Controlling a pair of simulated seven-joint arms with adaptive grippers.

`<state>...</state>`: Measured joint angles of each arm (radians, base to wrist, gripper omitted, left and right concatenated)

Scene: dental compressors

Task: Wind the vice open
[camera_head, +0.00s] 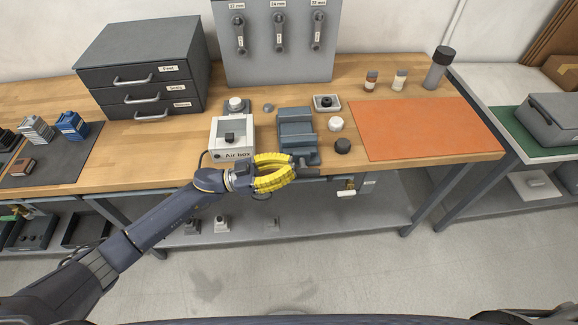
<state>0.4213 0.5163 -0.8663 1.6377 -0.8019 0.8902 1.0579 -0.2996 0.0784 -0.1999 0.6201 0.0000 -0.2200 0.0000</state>
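The vice (296,128) is a blue-grey block with jaws, standing at the front edge of the wooden bench. Its dark handle (308,170) sticks out at the front, below the bench edge. My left gripper (293,167), with yellow ribbed fingers, comes in from the left and has its fingertips right at the handle's left end. There is a gap between the fingers near their base, but the tips overlap the handle area, so I cannot tell whether they grip it. My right gripper is not in view.
A white "Air box" (232,138) stands just left of the vice, close above my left wrist. A white round part (335,124) and a black knob (342,146) sit to its right. An orange mat (420,130) lies bare farther right. Dark drawers (143,75) stand back left.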

